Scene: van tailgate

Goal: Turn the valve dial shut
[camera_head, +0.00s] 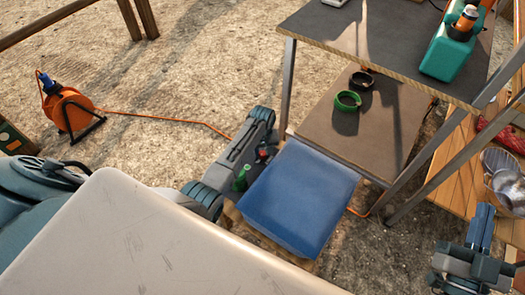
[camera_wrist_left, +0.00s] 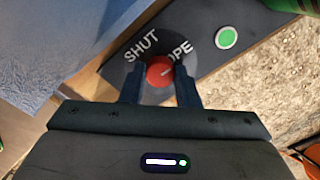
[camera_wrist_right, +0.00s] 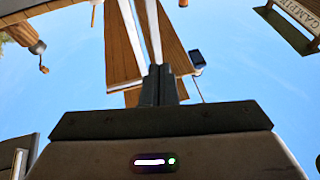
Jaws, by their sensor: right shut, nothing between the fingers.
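The valve dial is a red round knob (camera_wrist_left: 160,72) on a dark panel (camera_wrist_left: 197,50) in the left wrist view. SHUT is printed at its upper left and OPEN, partly hidden, at its upper right. Its white mark points right, toward the OPEN side. My left gripper (camera_wrist_left: 160,86) has one finger on each side of the knob; whether they touch it I cannot tell. In the head view, its arm largely covers the dial and panel. My right gripper (camera_head: 482,210) is shut and empty at the lower right, away from the dial; its fingers show in the right wrist view (camera_wrist_right: 158,72).
A blue box (camera_head: 300,195) stands right beside the panel. A green button (camera_wrist_left: 227,37) sits on the panel. An orange cable reel (camera_head: 70,110) stands on open ground at the left.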

